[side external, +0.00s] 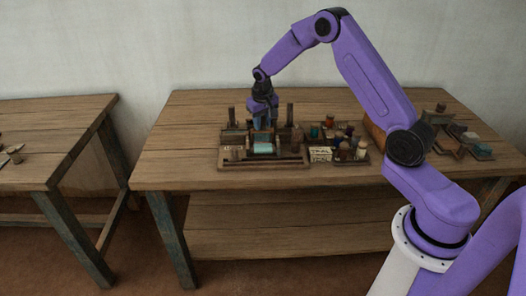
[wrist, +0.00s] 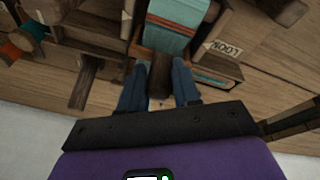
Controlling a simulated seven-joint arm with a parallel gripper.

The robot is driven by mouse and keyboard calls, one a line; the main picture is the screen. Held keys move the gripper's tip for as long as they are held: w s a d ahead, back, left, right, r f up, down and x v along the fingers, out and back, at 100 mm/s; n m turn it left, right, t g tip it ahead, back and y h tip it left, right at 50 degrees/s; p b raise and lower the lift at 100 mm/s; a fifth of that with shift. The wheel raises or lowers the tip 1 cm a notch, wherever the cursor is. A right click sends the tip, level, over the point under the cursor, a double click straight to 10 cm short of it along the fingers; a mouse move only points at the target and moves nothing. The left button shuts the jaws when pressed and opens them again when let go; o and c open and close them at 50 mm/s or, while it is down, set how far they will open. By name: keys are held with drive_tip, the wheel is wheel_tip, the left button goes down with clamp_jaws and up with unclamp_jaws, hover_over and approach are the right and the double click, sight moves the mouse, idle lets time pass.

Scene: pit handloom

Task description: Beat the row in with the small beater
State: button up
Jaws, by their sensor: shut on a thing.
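The small loom (side external: 230,164) stands on the table under my gripper (side external: 263,125). A teal cloth with red-orange stripes (wrist: 172,22) lies on it, and the cloth also shows in the side view (side external: 263,147). In the wrist view my gripper (wrist: 160,85) has its two blue fingers on either side of a dark brown wooden piece, which looks like the small beater (wrist: 161,72). The fingers are shut on it. The piece stands just off the striped end of the cloth. Its lower end and any contact with the row cannot be made out.
Dark upright posts (side external: 290,114) flank the work. A tray of spools and small jars (side external: 345,148) stands close on the right. Other small trays (side external: 470,142) sit farther right. The table's left part (side external: 180,145) is clear. A second table (side external: 50,125) is at the left.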

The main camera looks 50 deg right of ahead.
drive_tip(key=shift+w+d+f, duration=0.2)
drive_tip(key=shift+w+d, duration=1.5)
drive_tip(key=shift+d, duration=0.05)
drive_tip(key=o, duration=0.7)
drive_tip(key=shift+o, duration=0.4)
drive_tip(key=shift+r, duration=0.15)
wheel_tip(320, 180, up, 6)
drive_tip(key=shift+r, duration=0.25)
